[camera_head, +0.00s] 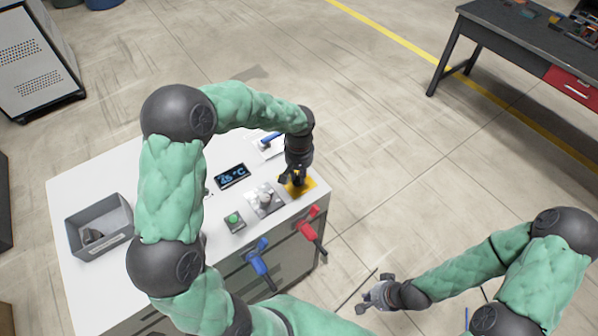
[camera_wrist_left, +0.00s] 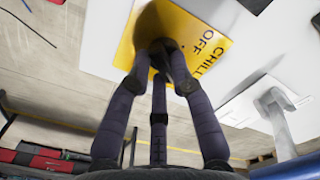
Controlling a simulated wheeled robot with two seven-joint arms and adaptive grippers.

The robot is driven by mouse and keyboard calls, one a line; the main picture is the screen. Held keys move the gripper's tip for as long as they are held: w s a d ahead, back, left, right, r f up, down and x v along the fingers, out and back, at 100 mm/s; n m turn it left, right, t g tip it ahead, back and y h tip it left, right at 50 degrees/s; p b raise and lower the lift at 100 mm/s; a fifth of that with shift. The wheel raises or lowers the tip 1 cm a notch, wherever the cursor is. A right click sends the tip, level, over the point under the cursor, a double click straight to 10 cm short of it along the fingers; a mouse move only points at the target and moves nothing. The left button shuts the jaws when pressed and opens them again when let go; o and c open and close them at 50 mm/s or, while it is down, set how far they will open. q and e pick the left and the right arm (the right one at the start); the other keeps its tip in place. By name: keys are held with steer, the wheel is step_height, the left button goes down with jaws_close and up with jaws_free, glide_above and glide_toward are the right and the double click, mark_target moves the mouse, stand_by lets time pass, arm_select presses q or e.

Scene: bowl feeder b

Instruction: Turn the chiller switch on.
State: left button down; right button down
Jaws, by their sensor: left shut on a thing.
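The chiller switch is a dark knob (camera_wrist_left: 163,48) on a yellow plate (camera_head: 308,186) at the right end of the white bench top. In the left wrist view the plate (camera_wrist_left: 205,20) shows the words "OFF" and part of "CHILL". My left gripper (camera_head: 292,180) is over the plate, and its fingers (camera_wrist_left: 162,84) are closed around the knob. The fingers hide part of the knob, so I cannot tell which way it points. My right gripper (camera_head: 374,294) is open and empty, off the front right of the bench.
The white bench (camera_head: 90,178) carries a display (camera_head: 232,176) reading about 45 °C, a green button (camera_head: 234,220), a metal plate with a knob (camera_head: 265,200) and a grey bin (camera_head: 100,222). Red (camera_head: 309,224) and blue (camera_head: 257,260) handles stick out from its front.

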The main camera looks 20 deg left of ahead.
mark_target(299, 177)
arm_select(q)
steer(key=shift+m+p, duration=0.3)
steer(key=shift+m, duration=0.7)
steer(key=c, duration=1.1)
jaws_free()
steer(key=shift+r, duration=0.1)
step_height(299, 177, up, 12)
